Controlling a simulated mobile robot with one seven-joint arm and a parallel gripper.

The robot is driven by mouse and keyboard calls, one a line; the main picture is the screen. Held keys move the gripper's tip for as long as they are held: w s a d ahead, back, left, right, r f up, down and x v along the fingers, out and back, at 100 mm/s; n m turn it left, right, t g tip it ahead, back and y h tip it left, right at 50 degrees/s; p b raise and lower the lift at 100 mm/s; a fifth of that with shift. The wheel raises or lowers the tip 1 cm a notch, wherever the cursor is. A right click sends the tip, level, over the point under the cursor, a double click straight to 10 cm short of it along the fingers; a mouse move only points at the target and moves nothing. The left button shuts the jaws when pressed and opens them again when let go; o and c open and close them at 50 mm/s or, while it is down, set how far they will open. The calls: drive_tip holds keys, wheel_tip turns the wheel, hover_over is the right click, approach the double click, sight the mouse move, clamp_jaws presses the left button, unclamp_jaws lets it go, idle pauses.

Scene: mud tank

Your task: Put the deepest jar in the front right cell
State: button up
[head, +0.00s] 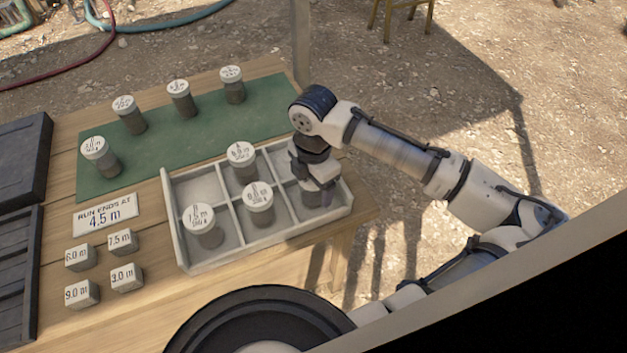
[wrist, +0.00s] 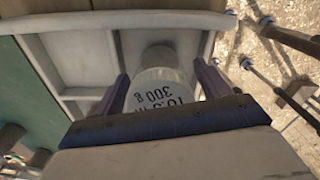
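A jar with a white lid reading 10.5 m, 300 g (wrist: 165,95) is between my fingers in the wrist view. My gripper (head: 315,187) points down at the front right cell of the grey divided tray (head: 222,256) in the head view. A 7.5 m jar (head: 204,228) stands front left, another jar (head: 259,207) front middle, and a third (head: 242,165) back middle.
Several lidded jars, one at the near left (head: 102,158), stand on the green mat (head: 170,158). A sign (head: 105,215) reads "RUN ENDS AT 4.5 m". Small depth blocks (head: 125,278) sit below it. The back left cell is empty; my arm partly hides the back right one.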

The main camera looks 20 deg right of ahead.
wheel_tip(320, 180, up, 12)
drive_tip(key=shift+r, duration=0.2)
idle(0.4)
idle(0.5)
